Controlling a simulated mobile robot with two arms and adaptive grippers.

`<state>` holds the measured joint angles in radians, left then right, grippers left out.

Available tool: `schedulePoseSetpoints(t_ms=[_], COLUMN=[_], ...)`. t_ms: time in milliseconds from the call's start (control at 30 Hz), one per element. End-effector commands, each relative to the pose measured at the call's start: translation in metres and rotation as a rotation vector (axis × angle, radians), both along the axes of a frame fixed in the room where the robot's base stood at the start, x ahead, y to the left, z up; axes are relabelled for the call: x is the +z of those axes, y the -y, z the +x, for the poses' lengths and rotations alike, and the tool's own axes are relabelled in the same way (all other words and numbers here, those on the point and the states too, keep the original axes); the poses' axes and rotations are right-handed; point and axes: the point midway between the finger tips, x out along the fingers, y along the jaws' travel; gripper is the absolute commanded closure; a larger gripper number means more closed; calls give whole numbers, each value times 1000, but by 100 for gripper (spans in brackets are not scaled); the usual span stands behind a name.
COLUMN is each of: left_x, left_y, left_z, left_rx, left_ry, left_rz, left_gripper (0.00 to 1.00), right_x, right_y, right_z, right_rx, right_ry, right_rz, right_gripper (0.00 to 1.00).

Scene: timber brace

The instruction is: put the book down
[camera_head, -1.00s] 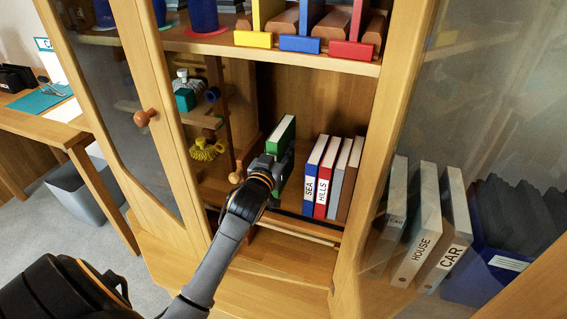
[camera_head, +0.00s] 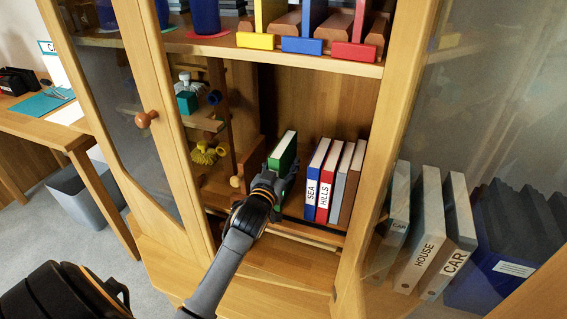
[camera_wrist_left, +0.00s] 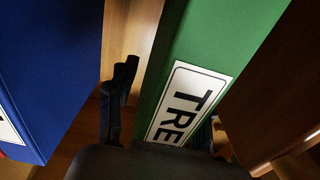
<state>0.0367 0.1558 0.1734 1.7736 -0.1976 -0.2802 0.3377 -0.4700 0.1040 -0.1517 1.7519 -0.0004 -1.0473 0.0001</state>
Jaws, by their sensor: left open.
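The green book (camera_head: 282,152) stands upright on the lower shelf of the cabinet, left of the blue SEA book (camera_head: 314,178), with a gap between them. In the left wrist view its green spine (camera_wrist_left: 215,50) carries a white label reading TRE, partly cut off. My left gripper (camera_head: 277,187) is open at the book's lower front. One dark finger (camera_wrist_left: 118,98) is in the gap beside the book, a little apart from its side. The other finger is mostly hidden beside the book. My right gripper is not in view.
The red HILLS book (camera_head: 325,185), a grey book (camera_head: 340,180) and a brown book (camera_head: 352,183) stand right of SEA. A wooden block (camera_head: 251,165) is close on the green book's left. Glass doors stand open on both sides.

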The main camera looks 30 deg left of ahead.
Motion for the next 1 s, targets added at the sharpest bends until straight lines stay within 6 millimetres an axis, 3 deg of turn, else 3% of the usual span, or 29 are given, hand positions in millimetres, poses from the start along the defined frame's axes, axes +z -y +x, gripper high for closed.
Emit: schedulePoseSetpoints(t_ms=[133, 233, 400, 700, 1000], left_x=[3, 1, 1, 1, 2], left_y=[0, 4, 12, 25, 28], left_z=[-1, -14, -48, -103, -117], left_rx=[0, 0, 0, 0, 1], left_ry=[0, -2, -2, -2, 0], left_rz=[0, -1, -3, 0, 0], left_gripper=[50, 50, 50, 50, 50], right_x=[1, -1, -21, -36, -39], right_y=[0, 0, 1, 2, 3], right_z=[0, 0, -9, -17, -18], right_rx=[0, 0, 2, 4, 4], right_ry=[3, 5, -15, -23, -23], right_rz=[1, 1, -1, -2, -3], right_gripper=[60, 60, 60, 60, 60])
